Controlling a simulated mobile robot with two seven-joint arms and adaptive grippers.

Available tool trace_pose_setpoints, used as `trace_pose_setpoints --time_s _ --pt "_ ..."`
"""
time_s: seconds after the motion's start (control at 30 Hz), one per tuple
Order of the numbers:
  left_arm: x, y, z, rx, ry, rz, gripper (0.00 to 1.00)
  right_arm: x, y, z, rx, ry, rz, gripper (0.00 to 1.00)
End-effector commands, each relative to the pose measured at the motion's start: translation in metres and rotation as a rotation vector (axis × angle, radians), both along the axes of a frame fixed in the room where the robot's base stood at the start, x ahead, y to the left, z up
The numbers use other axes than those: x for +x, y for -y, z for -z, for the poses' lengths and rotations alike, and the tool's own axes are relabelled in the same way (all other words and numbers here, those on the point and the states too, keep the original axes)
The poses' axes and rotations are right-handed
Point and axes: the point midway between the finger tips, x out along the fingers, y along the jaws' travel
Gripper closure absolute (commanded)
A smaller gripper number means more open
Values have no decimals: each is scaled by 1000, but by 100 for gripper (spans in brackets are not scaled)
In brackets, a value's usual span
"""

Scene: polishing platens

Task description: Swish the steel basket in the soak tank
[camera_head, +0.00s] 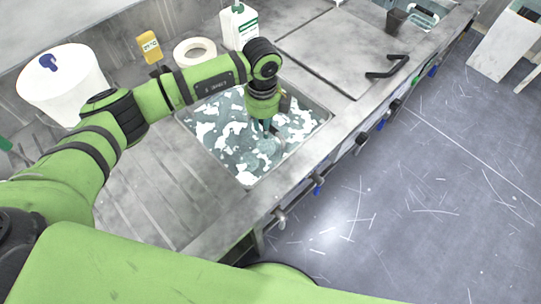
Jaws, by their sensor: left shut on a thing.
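The soak tank (322,124) is a square basin sunk in the grey steel counter, filled with greenish water and white foam patches. My left gripper (269,127) reaches down into the tank from above, near its middle right. It is shut on the steel basket (268,146), which shows only faintly as a grey shape in the water below the fingers. Foam, water and the gripper hide most of the basket. My right gripper is not in view.
Behind the tank stand a white bottle (239,27) with a green label, a white roll (194,52), a yellow sign (149,46) and a white bucket (63,84). A black handle (387,66) lies on the counter at right. Knobs line the front edge.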

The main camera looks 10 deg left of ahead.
Motion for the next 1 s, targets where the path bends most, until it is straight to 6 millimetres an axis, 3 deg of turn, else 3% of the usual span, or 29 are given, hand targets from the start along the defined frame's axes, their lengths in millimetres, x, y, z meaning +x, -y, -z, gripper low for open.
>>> trace_pose_setpoints --time_s 0.03,0.23,0.7,1.0 --pt "1 0 -9 -3 4 0 100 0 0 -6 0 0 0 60" --pt "1 0 -16 -1 4 0 100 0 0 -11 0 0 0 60" --pt "1 0 7 -3 4 0 100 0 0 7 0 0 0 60" --pt "1 1 7 -3 4 0 100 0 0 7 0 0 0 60"
